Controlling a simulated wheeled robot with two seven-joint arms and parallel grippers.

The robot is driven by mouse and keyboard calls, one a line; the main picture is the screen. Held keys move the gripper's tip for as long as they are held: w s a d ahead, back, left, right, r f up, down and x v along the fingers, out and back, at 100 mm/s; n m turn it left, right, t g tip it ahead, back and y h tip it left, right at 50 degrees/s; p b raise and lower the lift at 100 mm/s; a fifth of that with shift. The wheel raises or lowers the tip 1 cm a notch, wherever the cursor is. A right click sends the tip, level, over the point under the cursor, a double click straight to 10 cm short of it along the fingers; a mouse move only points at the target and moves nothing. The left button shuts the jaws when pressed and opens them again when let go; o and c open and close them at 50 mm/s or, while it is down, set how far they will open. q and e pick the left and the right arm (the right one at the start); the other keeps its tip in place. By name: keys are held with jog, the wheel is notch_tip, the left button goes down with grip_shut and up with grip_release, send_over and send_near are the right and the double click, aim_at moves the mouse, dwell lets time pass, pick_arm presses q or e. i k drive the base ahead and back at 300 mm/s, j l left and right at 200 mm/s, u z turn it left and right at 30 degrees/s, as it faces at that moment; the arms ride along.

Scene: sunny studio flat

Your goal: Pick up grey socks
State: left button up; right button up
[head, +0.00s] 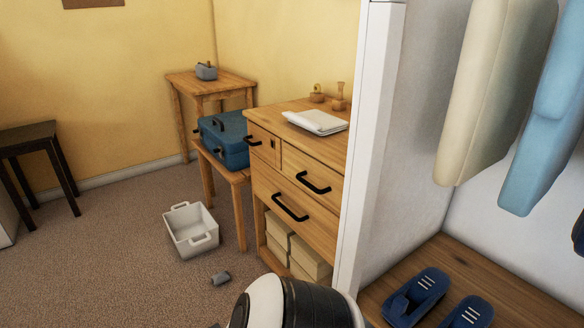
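A small grey bundle (221,278), which looks like rolled grey socks, lies on the carpet in front of the white basket (191,230). Another small grey item (206,72) with something brown at its top rests on the small wooden table (232,84) at the back; I cannot tell whether it is socks. Neither of my grippers shows in the head view. A white and black rounded part of my own body fills the bottom middle, a little right of the grey bundle.
A wooden dresser (312,208) with black handles stands right of the basket, with a folded white cloth (315,122) on top. A blue suitcase (226,140) sits on a low wooden stand. A white panel edge (369,150) and wardrobe bound the right.

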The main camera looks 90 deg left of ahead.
aim_at(217, 280)
jog(key=i+u, duration=0.1)
jog(key=u, duration=0.75)
jog(key=i+l+u, duration=0.1)
jog(key=u, duration=0.35)
